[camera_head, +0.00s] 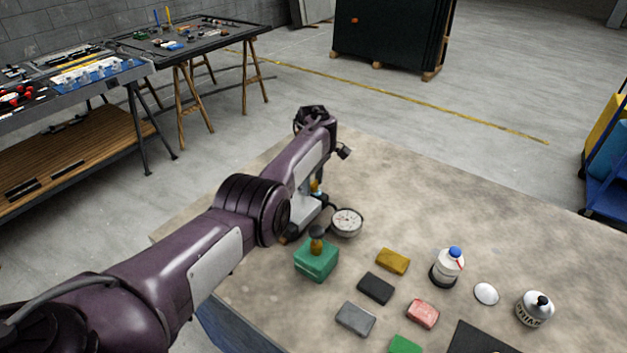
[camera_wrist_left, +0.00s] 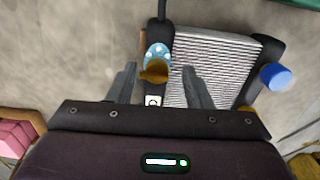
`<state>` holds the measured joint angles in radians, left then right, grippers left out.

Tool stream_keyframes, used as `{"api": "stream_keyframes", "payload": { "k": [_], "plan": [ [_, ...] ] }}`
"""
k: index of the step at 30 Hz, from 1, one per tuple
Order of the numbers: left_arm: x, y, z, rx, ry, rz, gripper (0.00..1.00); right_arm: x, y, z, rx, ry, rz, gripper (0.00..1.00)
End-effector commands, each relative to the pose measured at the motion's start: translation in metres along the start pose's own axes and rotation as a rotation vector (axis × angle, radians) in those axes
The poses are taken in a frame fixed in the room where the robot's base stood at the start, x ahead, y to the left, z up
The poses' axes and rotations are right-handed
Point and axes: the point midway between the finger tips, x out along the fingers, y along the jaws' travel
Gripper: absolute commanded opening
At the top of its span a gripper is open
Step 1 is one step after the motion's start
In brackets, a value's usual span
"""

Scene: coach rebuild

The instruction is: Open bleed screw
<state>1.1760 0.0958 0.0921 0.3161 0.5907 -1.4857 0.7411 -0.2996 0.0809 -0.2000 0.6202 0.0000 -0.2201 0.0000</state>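A radiator (camera_wrist_left: 212,72) with silver fins and black end pieces lies under my left gripper in the left wrist view. A brass, knob-like piece (camera_wrist_left: 156,71), perhaps the bleed screw, stands at its left end next to a light-blue part (camera_wrist_left: 156,52). My left gripper (camera_wrist_left: 160,70) is open. Its two fingers lie on either side of the brass piece with gaps showing, and I cannot tell the height difference. In the head view my left arm covers most of the radiator (camera_head: 305,215) and the fingers. My right gripper is not in view.
A dial gauge (camera_head: 347,222) and a green block (camera_head: 316,262) with a brass-and-black knob stand near my arm. Several coloured blocks, a blue-capped bottle (camera_head: 448,266) and a round white container (camera_head: 535,309) are on the tabletop (camera_head: 420,200). Its far right is clear.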

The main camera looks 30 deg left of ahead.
Motion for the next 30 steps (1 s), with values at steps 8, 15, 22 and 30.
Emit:
{"api": "stream_keyframes", "payload": {
  "k": [8, 15, 22, 30],
  "plan": [
    [-0.006, 0.002, -0.001, 0.002, 0.003, 0.005, 0.45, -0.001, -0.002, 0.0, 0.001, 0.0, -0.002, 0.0],
    [-0.044, 0.001, -0.002, 0.001, 0.005, 0.007, 0.45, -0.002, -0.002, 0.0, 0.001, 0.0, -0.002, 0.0],
    [-0.074, -0.001, -0.002, 0.0, 0.002, 0.004, 0.45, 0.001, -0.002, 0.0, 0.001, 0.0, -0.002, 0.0],
    [-0.08, -0.001, -0.001, -0.001, 0.0, 0.003, 0.45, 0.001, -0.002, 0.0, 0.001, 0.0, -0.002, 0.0]
  ]
}}
